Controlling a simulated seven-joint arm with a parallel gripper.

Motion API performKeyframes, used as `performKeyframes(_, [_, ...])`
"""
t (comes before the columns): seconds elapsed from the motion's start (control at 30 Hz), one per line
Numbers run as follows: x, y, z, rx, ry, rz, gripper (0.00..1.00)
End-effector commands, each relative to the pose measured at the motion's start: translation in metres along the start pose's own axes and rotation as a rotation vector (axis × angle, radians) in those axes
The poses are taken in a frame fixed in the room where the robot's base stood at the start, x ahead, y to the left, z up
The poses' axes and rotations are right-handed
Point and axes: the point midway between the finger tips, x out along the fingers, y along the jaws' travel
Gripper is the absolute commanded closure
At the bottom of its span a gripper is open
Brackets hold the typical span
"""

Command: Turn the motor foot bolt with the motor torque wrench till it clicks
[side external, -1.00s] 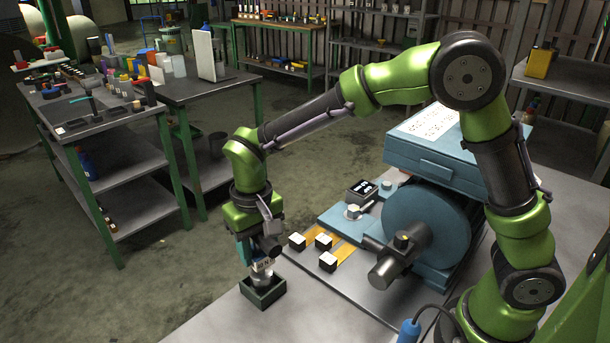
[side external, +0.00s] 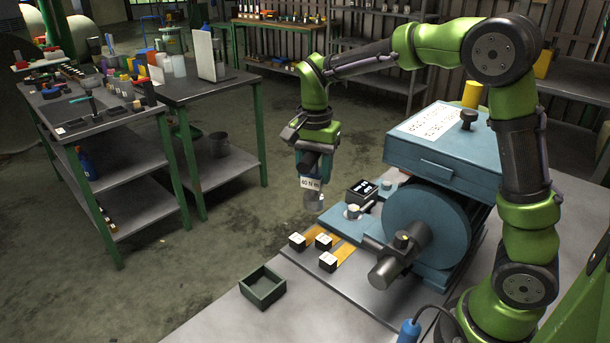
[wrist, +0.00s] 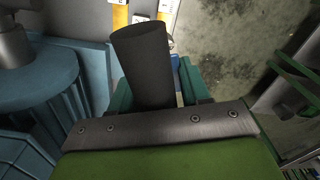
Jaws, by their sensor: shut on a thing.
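My gripper (side external: 314,160) is shut on the motor torque wrench (side external: 313,186), which carries a white "40 N m" label and hangs upright with a grey lower end. In the wrist view a dark cylinder (wrist: 147,65), apparently part of the wrench, stands between my teal fingers. The wrench is in the air to the left of the motor's blue foot plate (side external: 336,217). A bolt-like round piece (side external: 353,211) stands on that plate, apparently the motor foot bolt, apart from the wrench. The blue motor (side external: 430,232) stands behind it.
An open, empty dark green box (side external: 263,288) sits at the table's front left. Several white-topped black blocks (side external: 297,241) and yellow strips lie before the foot plate. A black display box (side external: 362,190) stands near the bolt. A grey shaft (side external: 390,265) sticks out towards the front.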

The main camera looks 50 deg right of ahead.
Motion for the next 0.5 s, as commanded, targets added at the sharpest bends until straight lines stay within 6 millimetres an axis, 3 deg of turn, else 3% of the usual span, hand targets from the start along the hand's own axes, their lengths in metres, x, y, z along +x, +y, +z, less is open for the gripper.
performKeyframes(0.03, [-0.001, 0.008, -0.015, 0.139, 0.001, -0.004, 1.00])
performKeyframes(0.2, [0.000, 0.034, -0.053, 0.620, -0.001, -0.002, 1.00])
performKeyframes(0.5, [0.002, 0.069, -0.093, 1.393, -0.008, 0.003, 1.00])
